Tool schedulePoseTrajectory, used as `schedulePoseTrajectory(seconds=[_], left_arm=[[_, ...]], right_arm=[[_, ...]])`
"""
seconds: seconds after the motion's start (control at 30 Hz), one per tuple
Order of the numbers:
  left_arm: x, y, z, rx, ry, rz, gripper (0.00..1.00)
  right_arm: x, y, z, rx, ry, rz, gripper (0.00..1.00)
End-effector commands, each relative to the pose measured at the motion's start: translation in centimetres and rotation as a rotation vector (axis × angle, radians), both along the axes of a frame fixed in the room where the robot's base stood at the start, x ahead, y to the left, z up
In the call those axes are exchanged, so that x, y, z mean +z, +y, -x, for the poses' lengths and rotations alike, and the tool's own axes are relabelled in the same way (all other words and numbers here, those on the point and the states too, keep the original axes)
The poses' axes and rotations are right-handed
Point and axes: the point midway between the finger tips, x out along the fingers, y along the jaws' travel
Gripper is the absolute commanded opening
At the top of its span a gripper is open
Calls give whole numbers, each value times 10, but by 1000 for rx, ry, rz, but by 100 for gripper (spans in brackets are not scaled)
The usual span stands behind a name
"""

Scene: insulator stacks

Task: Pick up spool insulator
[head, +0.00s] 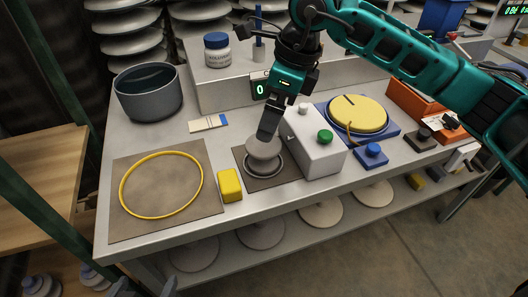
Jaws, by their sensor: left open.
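A grey, ribbed spool insulator (263,153) stands upright on a dark square mat (288,176) at the middle of the bench. My left gripper (268,132), on a teal arm that reaches across from the upper right, points down right at the insulator's top. Its jaws are open but seen nearly edge-on. The fingertips overlap the top disc in the picture, and I cannot tell whether they touch it. They hide part of the insulator's upper edge. No second gripper is clearly visible.
A white box with a green button (315,150) stands close right of the insulator. A yellow block (230,185) and a yellow ring (123,196) on a brown mat lie left. A grey pot (147,98) stands behind. A yellow disc (357,113) and blue button box (371,160) are right.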

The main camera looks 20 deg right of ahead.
Motion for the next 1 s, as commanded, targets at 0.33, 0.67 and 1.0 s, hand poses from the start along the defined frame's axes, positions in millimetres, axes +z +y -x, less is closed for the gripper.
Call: schedulePoseTrajectory(seconds=[0.33, 0.67, 1.0], left_arm=[[1, -2, -2, -5, -3, 3, 100], [-1, -3, -2, -6, -3, 5, 100], [-3, -3, -2, -7, -1, 5, 100]], right_arm=[[-48, 11, -7, 0, 2, -3, 100], [-83, 12, -7, 0, 6, -5, 100], [-101, 17, -11, 1, 0, -5, 100]])
